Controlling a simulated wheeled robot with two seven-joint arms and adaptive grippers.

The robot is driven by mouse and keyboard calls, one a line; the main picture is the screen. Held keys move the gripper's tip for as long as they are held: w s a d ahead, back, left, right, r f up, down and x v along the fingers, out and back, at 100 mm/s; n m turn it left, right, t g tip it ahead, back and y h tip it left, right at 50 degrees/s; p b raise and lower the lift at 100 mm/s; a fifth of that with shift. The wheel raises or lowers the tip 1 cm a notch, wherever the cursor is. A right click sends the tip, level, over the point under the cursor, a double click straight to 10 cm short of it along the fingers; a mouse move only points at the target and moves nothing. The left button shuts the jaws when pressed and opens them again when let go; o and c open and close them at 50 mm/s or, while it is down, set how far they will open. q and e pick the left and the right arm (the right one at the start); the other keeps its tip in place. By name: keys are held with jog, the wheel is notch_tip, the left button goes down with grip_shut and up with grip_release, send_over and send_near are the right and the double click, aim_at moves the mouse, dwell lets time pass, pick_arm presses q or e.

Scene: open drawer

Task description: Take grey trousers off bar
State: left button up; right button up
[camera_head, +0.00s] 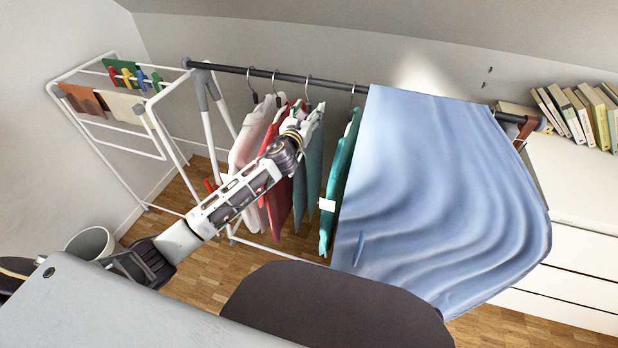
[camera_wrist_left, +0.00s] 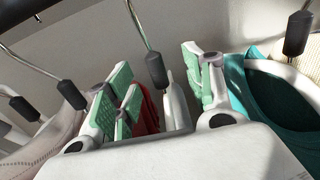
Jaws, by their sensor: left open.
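The dark bar (camera_head: 230,70) runs across the head view with several garments on hangers. No grey trousers can be clearly made out; a large blue cloth (camera_head: 440,190) covers the bar's right part and hides what is behind it. A narrow dark grey edge (camera_head: 536,165) shows beside its right side, too little to name. My left gripper (camera_head: 304,122) is among the hangers, below the bar. In the left wrist view, my left gripper (camera_wrist_left: 160,85) is open, with a hanger's dark neck (camera_wrist_left: 157,71) and white shoulder between its green-padded fingers. My right gripper is not in view.
Pale pink (camera_head: 247,145), red (camera_head: 280,195) and teal (camera_head: 341,180) garments hang near the gripper. A white drying rack (camera_head: 75,85) with pegs stands left. A white bin (camera_head: 90,243) is on the floor. Books (camera_head: 580,115) stand on a white drawer unit (camera_head: 570,190) at right.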

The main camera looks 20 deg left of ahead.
pick_arm(q)
jog(key=shift+c, duration=0.2)
dwell(0.3)
grip_shut()
jog(key=shift+r, duration=0.15)
